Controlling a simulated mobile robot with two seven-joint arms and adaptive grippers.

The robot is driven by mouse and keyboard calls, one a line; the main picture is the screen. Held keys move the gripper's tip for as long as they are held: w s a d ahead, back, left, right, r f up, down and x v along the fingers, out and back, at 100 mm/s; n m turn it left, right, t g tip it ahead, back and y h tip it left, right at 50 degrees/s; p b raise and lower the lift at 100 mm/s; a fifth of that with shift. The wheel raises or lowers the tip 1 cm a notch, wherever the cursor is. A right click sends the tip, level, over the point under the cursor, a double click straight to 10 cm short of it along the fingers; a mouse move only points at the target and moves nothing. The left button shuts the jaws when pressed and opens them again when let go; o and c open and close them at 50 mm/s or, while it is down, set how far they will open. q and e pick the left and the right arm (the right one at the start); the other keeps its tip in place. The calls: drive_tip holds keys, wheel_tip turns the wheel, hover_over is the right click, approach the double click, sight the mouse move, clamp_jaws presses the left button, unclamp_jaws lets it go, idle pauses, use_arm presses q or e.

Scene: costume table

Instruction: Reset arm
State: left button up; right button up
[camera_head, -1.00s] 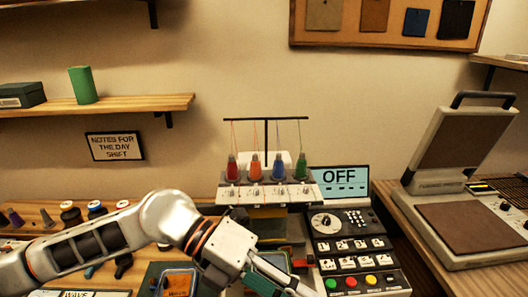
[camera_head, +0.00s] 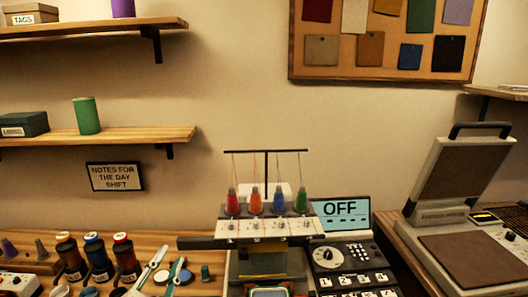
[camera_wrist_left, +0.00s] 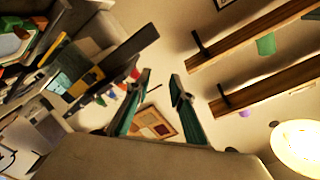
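My left gripper (camera_wrist_left: 160,76) shows in the left wrist view, with its two teal-and-dark fingers spread apart and nothing between them. The wrist view is steeply tilted, with wall and shelves beyond the fingers. My left arm and gripper do not show in the head view. My right arm and gripper show in neither view.
The embroidery machine (camera_head: 267,230) with several thread cones stands at centre, beside a control panel with an OFF screen (camera_head: 343,209). A heat press (camera_head: 462,190) stands at right. Spools and tools lie on the left table (camera_head: 50,242). Shelves (camera_head: 120,136) hang above it.

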use_arm(q)
drive_tip(key=s+a+f+n+g+y, duration=0.1)
drive_tip(key=s+a+f+g+y, duration=0.2)
drive_tip(key=s+a+f+g, duration=0.5)
drive_tip(key=s+a+f+n+g+y, duration=0.1)
drive_tip(key=s+a+f+g+y, duration=0.15)
drive_tip(key=s+a+f, duration=0.85)
drive_tip(key=d+f+n+t+h+b, duration=0.1)
drive_tip(key=d+f+h+b, duration=0.3)
drive_tip(key=d+f, duration=0.6)
drive_tip(key=d+f+n+t+h+b, duration=0.2)
drive_tip(key=d+f+b, duration=0.3)
drive_tip(key=f, duration=1.2)
drive_tip(key=d+h, duration=0.1)
drive_tip(key=d, duration=0.3)
drive_tip(key=shift+d+f+h, duration=0.35)
drive_tip(key=shift+d, duration=0.05)
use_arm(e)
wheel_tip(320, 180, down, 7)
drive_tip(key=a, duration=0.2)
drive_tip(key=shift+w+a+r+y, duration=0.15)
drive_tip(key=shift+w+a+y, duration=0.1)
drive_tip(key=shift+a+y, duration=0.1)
use_arm(q)
drive_tip(key=shift+w+b, duration=0.15)
drive_tip(key=shift+b, duration=0.15)
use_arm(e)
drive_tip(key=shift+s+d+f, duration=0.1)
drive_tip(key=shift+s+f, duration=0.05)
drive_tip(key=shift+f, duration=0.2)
